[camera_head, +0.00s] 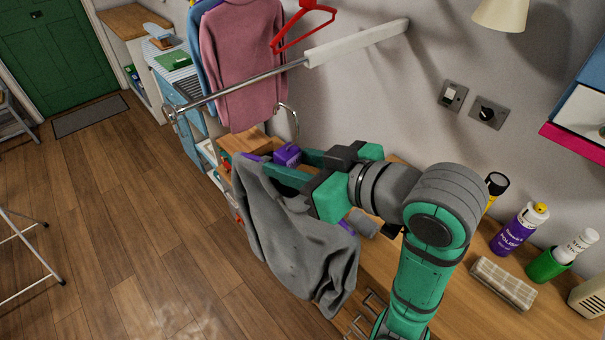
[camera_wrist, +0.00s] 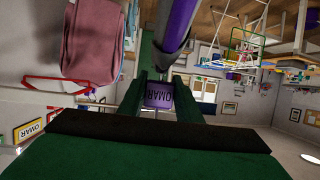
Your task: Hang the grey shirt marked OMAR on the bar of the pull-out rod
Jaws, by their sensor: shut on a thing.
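The grey shirt (camera_head: 290,235) hangs from a purple hanger, in front of the wooden counter. My gripper (camera_head: 285,165) is shut on the hanger's purple block (camera_head: 287,153). The hanger's hook is not clearly visible.
A pink garment (camera_head: 243,60) and a blue one hang behind the bar. A red hanger (camera_head: 305,22) is above it. The floor (camera_head: 120,210) at left is mostly clear.

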